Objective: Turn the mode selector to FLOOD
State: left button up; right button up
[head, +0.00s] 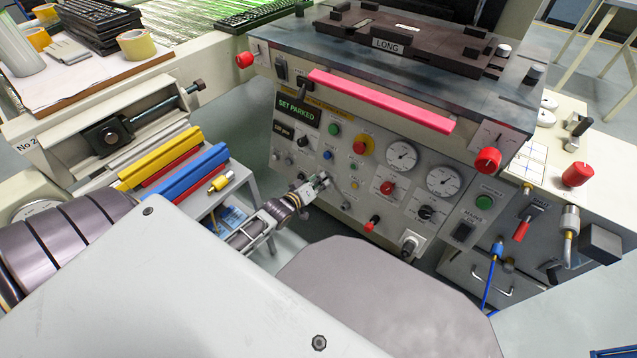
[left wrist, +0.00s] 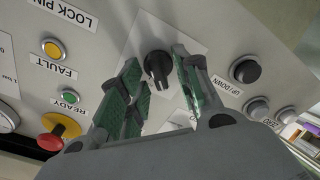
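My left gripper (head: 318,184) is in front of the lower left part of the machine's control panel (head: 318,155) in the head view. In the left wrist view its green-padded fingers (left wrist: 160,75) are open, one on each side of a black rotary knob (left wrist: 157,66) on a pale plate. I see gaps between the knob and both fingers. The wrist picture is upside down to the panel lettering. The knob's label is mostly covered by the gripper, so I cannot read a mode or FLOOD. In the head view the gripper hides this knob. My right gripper is not in view.
Close by in the left wrist view are a yellow FAULT lamp (left wrist: 53,48), a green READY lamp (left wrist: 68,97), a red mushroom button (left wrist: 52,138) and a black UP/DOWN knob (left wrist: 245,69). A pink bar (head: 380,100) juts out above the panel.

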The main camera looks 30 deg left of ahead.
pick_arm(q)
jog(key=shift+c, duration=0.3)
grip_shut()
jog(key=shift+p, duration=0.3)
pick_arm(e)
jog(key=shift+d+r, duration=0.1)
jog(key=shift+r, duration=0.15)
pick_arm(q)
jog(key=m+p, duration=0.7)
jog(key=shift+d+r, duration=0.1)
jog(key=shift+d, duration=0.05)
jog(key=shift+m+p, duration=0.9)
jog(key=shift+m, duration=0.2)
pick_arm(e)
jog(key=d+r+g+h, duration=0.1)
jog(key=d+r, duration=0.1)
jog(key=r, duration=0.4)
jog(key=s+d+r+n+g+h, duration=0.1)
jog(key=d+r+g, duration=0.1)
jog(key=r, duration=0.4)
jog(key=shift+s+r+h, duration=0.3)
